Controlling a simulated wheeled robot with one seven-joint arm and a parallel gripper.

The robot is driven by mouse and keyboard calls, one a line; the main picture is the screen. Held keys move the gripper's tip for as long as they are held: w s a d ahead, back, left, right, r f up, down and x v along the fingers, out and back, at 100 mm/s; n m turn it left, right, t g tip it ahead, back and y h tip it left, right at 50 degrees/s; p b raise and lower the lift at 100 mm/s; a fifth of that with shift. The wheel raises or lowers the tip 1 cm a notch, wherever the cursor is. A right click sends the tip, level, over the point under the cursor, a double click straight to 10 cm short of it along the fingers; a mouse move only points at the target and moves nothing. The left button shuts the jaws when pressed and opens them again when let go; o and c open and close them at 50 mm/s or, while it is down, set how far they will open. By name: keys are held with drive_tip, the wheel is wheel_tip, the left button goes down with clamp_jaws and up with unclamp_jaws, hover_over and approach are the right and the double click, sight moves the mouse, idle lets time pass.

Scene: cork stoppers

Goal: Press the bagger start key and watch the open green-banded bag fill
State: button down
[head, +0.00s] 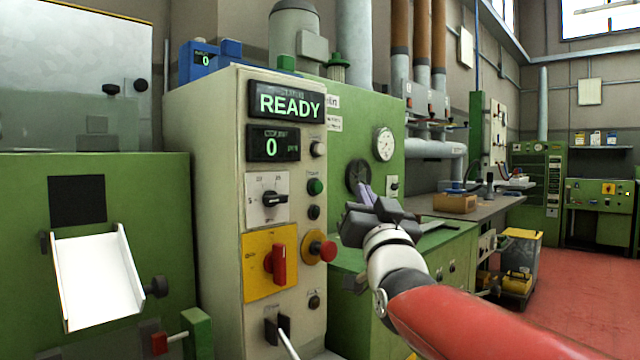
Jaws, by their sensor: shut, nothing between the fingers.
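A pale control cabinet (207,200) stands at centre left, with a display (287,103) reading READY and a counter display (273,144) reading 0. Its front carries a green round button (316,187), a dark button (314,212) below it, and a red mushroom button (321,248) on a yellow collar. I cannot tell which control is the bagger start key. My gripper (364,192) is shut and empty, to the right of the green button and apart from the panel as seen here. I see no green-banded bag in this view.
A red rotary switch (278,264) on a yellow plate and a lever (283,337) sit lower on the cabinet. A white chute (97,277) is at left. A green machine with a gauge (384,144) stands behind my gripper. Red floor (575,285) is clear at right.

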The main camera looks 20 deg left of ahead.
sight(318, 187)
drive_tip(key=w+a+p, duration=0.2)
drive_tip(key=a+p, duration=0.1)
drive_tip(key=a, duration=0.3)
drive_tip(key=shift+w+a, duration=0.4)
idle(1.8)
drive_tip(key=shift+w+a, duration=0.15)
drive_tip(key=shift+a, duration=0.2)
drive_tip(key=shift+w+a, duration=0.15)
drive_tip(key=shift+a, duration=0.25)
idle(0.5)
idle(0.4)
drive_tip(key=shift+s+d+b, duration=0.3)
drive_tip(key=shift+d+b, duration=0.45)
drive_tip(key=shift+d, duration=0.05)
